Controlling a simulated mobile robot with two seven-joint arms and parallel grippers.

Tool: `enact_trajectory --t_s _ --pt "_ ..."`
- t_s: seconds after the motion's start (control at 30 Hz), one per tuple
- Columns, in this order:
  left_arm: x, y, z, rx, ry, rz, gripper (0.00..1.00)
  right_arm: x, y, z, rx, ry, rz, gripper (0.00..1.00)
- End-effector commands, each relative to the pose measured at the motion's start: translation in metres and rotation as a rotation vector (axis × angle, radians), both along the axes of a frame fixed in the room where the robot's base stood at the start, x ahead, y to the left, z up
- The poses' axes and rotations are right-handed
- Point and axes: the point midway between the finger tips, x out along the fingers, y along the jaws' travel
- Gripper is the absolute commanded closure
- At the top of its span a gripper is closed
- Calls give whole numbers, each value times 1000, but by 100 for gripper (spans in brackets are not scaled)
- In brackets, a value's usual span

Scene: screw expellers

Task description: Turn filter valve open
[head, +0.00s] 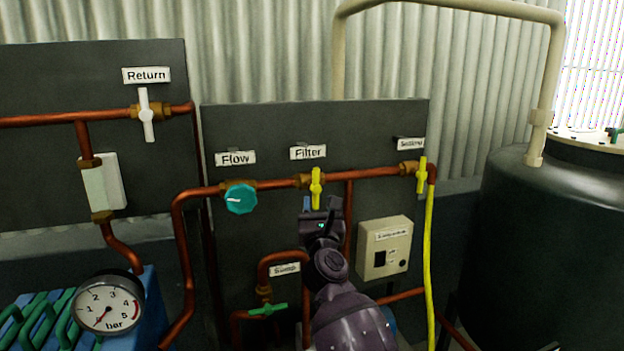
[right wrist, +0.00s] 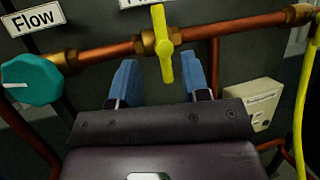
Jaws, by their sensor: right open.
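The filter valve has a yellow lever handle (head: 316,187) under the "Filter" label (head: 308,153). The handle stands upright, across the copper pipe, in the head view. In the right wrist view the yellow handle (right wrist: 162,45) lies ahead of and between the blue fingers. My right gripper (head: 320,203) is just below the handle in the head view. In the right wrist view the right gripper (right wrist: 165,80) is open, with a blue finger on each side and nothing held. Whether either finger touches the handle I cannot tell. My left gripper is not in view.
A teal flow knob (head: 240,198) is left of the filter valve. Another yellow valve (head: 422,175) is at right with a yellow hose (head: 430,260). A beige box (head: 385,248), a green-handled sump valve (head: 268,310) and a pressure gauge (head: 108,302) are lower. A dark tank (head: 560,240) stands right.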

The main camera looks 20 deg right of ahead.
Motion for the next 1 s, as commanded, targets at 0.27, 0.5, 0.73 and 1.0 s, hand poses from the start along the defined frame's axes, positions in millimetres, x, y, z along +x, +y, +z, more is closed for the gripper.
enact_trajectory --t_s 0.27,0.5,0.73,1.0 --pt "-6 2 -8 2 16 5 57 40 -10 17 -4 -1 -2 57" --pt "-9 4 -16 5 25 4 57 69 -16 28 -5 0 -2 57" --pt "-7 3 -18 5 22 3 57 82 -19 35 -5 0 -2 57" --pt "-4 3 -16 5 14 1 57 84 -20 36 -3 0 -2 57"
